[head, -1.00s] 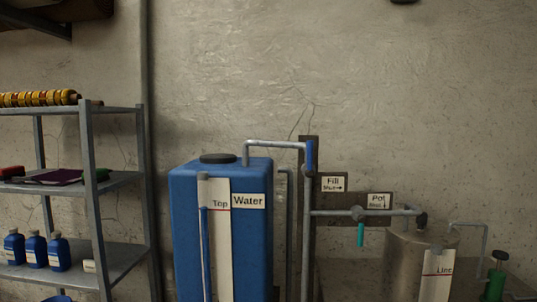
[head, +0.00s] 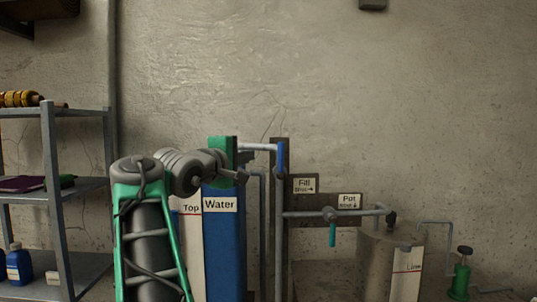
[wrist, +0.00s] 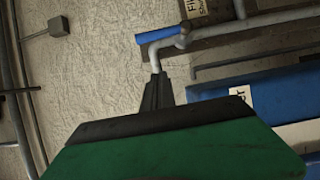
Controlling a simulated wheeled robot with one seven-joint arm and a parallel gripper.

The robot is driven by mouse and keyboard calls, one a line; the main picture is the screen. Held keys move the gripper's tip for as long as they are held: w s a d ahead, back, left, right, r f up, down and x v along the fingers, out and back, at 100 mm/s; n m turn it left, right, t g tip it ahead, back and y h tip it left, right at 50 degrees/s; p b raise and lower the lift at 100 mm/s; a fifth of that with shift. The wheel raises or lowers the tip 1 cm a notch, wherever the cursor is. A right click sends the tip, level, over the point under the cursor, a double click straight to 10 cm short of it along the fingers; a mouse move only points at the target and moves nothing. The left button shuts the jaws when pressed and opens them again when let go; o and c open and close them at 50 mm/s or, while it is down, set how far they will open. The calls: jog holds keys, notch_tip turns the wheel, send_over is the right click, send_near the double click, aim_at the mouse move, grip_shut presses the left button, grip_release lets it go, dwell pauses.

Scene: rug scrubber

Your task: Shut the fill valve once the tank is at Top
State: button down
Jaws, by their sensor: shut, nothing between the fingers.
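The blue water tank (head: 225,250) stands behind my arm, with a white gauge board (head: 191,240) bearing "Top" and a red line. My arm hides the gauge tube, so the level cannot be read now. The fill valve's blue handle (head: 281,158) is upright on the post beside the "Fill" sign (head: 305,185), whose arrow points right. The handle also shows in the wrist view (wrist: 157,34). My gripper (head: 243,177) is shut and empty, in front of the tank's top, left of the handle. In the wrist view its fingertips (wrist: 158,78) overlap the pipe; contact cannot be told.
A "Pot" sign (head: 349,201) and a teal handle (head: 332,235) pointing down are right of the post. A metal pot (head: 378,262) with a "Line" board stands further right. Grey shelving (head: 55,200) is at left.

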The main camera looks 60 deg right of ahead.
aim_at(281, 159)
jog(key=s+d, duration=0.3)
jog(key=d, duration=0.2)
jog(key=shift+s+d, duration=0.3)
jog(key=shift+d, duration=0.05)
jog(key=shift+a, duration=0.1)
